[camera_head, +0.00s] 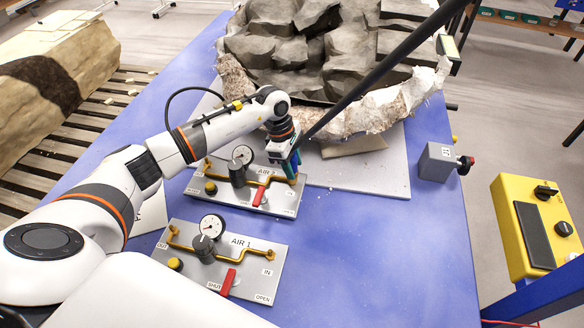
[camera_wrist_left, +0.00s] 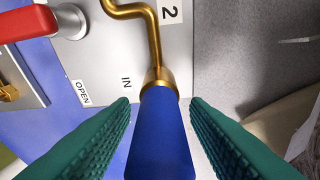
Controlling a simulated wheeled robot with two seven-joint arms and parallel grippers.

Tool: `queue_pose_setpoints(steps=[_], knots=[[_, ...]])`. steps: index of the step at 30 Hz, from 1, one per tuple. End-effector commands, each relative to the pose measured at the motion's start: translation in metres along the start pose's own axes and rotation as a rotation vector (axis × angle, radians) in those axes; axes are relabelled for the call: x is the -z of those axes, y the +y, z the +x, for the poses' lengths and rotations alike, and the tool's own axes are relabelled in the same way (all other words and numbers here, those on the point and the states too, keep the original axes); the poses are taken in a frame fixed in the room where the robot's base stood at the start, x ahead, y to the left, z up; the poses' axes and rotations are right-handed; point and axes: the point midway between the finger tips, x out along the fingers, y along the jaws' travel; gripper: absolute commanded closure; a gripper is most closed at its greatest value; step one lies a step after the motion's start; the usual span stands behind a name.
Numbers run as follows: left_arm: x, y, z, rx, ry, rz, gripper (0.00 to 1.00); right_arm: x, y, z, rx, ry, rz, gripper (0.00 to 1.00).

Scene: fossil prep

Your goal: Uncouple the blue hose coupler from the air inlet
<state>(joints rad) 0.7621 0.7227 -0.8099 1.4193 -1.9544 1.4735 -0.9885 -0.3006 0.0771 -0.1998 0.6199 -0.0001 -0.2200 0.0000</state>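The blue hose coupler (camera_wrist_left: 160,135) sits on the brass air inlet (camera_wrist_left: 158,80) beside the IN label of the AIR 2 panel (camera_head: 280,207). In the wrist view the green fingers of my left gripper (camera_wrist_left: 160,104) stand on either side of the coupler, with a narrow gap showing on each side. In the head view my left gripper (camera_head: 285,158) is at the right end of the AIR 2 panel. It largely hides the coupler there. The red valve handle (camera_head: 259,197) of AIR 2 also shows in the wrist view (camera_wrist_left: 28,22). My right gripper is out of view.
The AIR 1 panel (camera_head: 200,272), with a gauge and red handle, lies nearer me. A dark bar (camera_head: 385,68) slants from the top right towards my left gripper. A large rock in a pale jacket (camera_head: 385,113) lies behind. The blue table (camera_head: 370,255) is clear at the front right.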

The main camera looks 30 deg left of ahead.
Motion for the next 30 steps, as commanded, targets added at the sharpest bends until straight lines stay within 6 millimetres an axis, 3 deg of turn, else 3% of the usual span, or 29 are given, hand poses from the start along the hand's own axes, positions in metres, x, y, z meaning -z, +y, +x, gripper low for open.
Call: queue_pose_setpoints(steps=[1,7,17,30], knots=[[-0.001,0.003,0.005,-0.011,-0.003,0.001,0.67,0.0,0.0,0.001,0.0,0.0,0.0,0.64],[-0.001,0.004,0.007,-0.013,-0.004,0.001,0.99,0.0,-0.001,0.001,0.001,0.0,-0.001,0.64],[0.0,0.005,0.007,-0.015,-0.004,0.002,1.0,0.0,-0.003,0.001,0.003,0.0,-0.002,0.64],[0.003,0.004,-0.008,-0.013,-0.002,0.001,1.0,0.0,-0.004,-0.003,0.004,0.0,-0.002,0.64]])
